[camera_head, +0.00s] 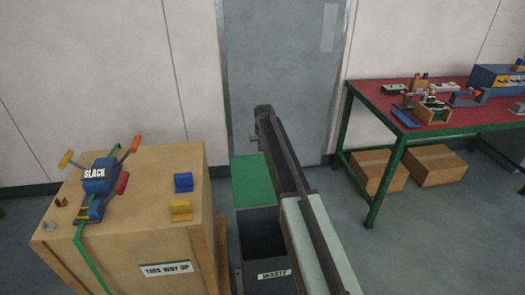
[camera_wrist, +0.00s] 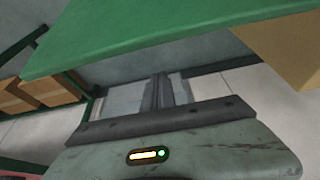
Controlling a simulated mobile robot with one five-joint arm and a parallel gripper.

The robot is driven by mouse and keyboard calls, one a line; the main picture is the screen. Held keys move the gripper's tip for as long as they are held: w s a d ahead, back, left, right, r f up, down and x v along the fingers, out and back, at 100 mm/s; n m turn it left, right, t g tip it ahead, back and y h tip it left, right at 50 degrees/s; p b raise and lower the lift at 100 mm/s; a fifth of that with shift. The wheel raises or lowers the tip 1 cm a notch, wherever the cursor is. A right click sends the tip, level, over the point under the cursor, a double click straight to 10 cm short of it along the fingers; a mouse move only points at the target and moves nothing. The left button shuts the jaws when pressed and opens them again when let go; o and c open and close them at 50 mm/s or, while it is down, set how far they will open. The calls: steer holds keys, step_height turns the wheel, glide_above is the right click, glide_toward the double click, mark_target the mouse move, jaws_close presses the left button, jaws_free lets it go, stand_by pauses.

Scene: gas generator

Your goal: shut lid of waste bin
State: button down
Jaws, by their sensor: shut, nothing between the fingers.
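The waste bin (camera_head: 268,240) is a dark box with a white label, standing between the crate and my arm. Its green lid (camera_head: 258,182) stands open, raised at the bin's back edge, and the dark inside shows. My gripper (camera_head: 263,113) is at the far end of my arm, above and beyond the lid's top edge. In the wrist view my gripper (camera_wrist: 162,92) is shut and empty, and the green lid (camera_wrist: 150,38) spans the top of the picture close by. I cannot tell whether they touch.
A wooden crate (camera_head: 135,215) with a strapping tool (camera_head: 98,182) on top stands left of the bin. A red-topped workbench (camera_head: 375,95) stands at right, with cardboard boxes (camera_head: 370,170) under it. A grey door (camera_head: 285,70) is behind.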

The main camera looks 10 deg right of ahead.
mark_target(262, 157)
steer(key=s+f, duration=0.1)
steer(key=f+b, duration=0.1)
steer(key=s+f+b, duration=0.1)
steer(key=f, duration=0.1)
steer(key=shift+s, duration=0.3)
